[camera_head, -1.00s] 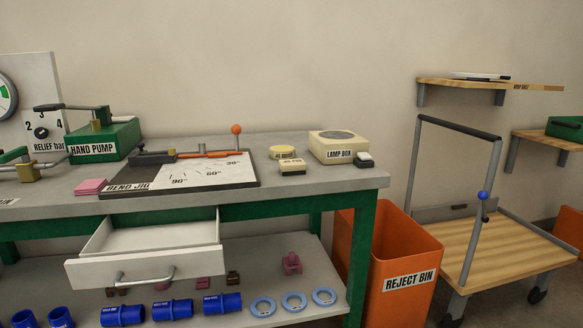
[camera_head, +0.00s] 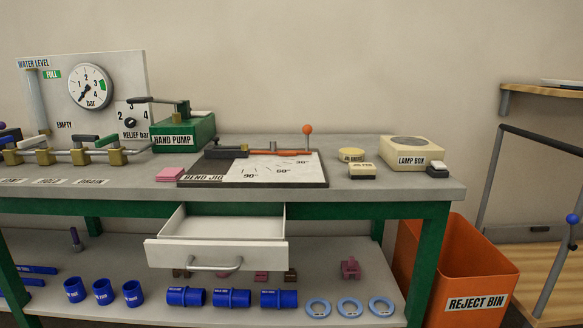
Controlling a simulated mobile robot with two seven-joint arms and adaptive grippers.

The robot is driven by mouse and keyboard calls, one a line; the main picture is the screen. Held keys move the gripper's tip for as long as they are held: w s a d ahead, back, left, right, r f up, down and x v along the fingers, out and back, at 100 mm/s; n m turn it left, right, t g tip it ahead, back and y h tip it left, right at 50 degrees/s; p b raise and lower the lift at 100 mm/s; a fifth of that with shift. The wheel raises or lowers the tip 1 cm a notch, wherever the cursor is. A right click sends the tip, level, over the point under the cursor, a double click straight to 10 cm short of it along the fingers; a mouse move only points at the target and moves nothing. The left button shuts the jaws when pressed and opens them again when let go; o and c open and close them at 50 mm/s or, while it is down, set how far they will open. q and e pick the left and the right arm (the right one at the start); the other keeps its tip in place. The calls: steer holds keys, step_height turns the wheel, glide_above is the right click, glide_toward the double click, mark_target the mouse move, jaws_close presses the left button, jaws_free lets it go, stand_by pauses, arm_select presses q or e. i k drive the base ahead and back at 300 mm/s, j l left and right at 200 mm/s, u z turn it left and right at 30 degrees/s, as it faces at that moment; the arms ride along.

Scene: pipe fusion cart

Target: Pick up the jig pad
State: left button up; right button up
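No object carries a label I can clearly read as jig pad. A pink flat pad or small stack (camera_head: 170,174) lies on the bench top just left of the bend jig board (camera_head: 200,182). A small cream box (camera_head: 362,173) with a dark label too small to read stands right of the board. A round yellowish disc (camera_head: 351,154) with a small label lies just behind that box. I cannot tell for sure which of these is the jig pad. Neither of my grippers is in view.
The bench (camera_head: 390,190) holds a hand pump (camera_head: 183,133), valves, a gauge panel and a lamp box (camera_head: 412,154). An open, empty-looking drawer (camera_head: 216,254) juts out in front. An orange reject bin (camera_head: 470,265) stands at the right. Blue couplings and rings lie on the lower shelf.

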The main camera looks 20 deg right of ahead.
mark_target(356, 170)
steer(key=l+u, duration=0.15)
steer(key=u, duration=0.3)
steer(key=l+u, duration=0.2)
steer(key=u, duration=0.25)
steer(key=l+u, duration=0.2)
steer(key=l, duration=0.2)
steer(key=k+l+u, duration=0.2)
steer(key=l, duration=0.15)
steer(key=l+u, duration=0.2)
steer(key=l, duration=0.15)
